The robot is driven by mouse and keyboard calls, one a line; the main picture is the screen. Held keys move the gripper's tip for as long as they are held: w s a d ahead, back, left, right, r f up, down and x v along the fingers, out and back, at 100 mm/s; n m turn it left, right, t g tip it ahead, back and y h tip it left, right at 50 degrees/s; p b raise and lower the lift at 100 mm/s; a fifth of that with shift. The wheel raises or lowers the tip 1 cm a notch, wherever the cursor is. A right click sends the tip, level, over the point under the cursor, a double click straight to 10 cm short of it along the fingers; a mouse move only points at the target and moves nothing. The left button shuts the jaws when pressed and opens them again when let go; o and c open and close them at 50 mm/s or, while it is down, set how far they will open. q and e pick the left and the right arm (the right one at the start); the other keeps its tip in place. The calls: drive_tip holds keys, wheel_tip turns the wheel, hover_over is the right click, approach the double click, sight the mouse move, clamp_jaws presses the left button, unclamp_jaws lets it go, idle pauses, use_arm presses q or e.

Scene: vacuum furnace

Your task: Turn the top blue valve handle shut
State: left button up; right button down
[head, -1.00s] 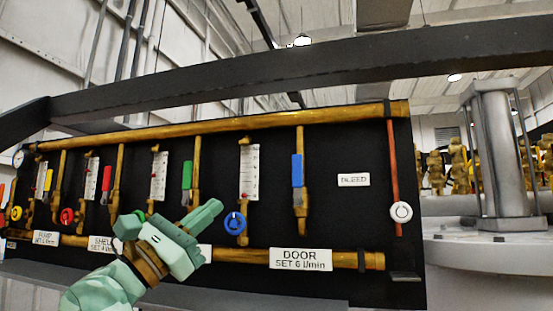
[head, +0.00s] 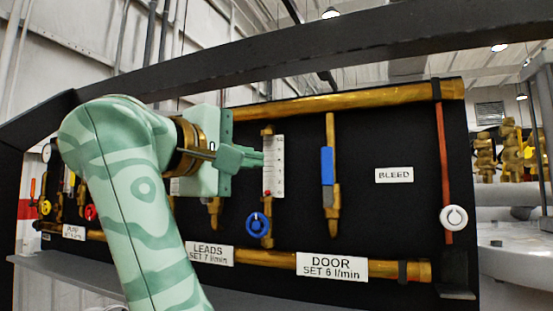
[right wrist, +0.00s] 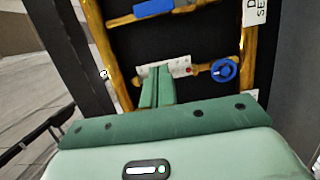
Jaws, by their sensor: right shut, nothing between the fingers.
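The top blue valve handle (head: 327,166) is an upright blue lever, in line with its vertical brass pipe above the DOOR label. It also shows in the right wrist view (right wrist: 153,8), at the top edge. My right gripper (head: 262,158) is shut and empty. It is to the left of the handle, in front of or beside the white flow meter (head: 274,166), and apart from the handle. Its shut fingers also show in the right wrist view (right wrist: 158,84). A round blue knob (head: 257,224) sits lower, below the flow meter. My left gripper is not in view.
Brass pipes run along the top (head: 340,103) and bottom (head: 285,260) of the black panel. A DOOR label (head: 331,266) and a BLEED label (head: 394,175) are on it. A red pipe with a white knob (head: 453,218) stands at right. A dark beam (head: 300,60) crosses above.

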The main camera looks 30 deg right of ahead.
sight(328, 177)
drive_tip(key=d+p, duration=0.4)
drive_tip(key=d, duration=0.6)
drive_tip(key=shift+w+d, duration=0.2)
drive_tip(key=shift+w, duration=0.2)
drive_tip(key=shift+w+d, duration=0.1)
drive_tip(key=shift+d, duration=0.1)
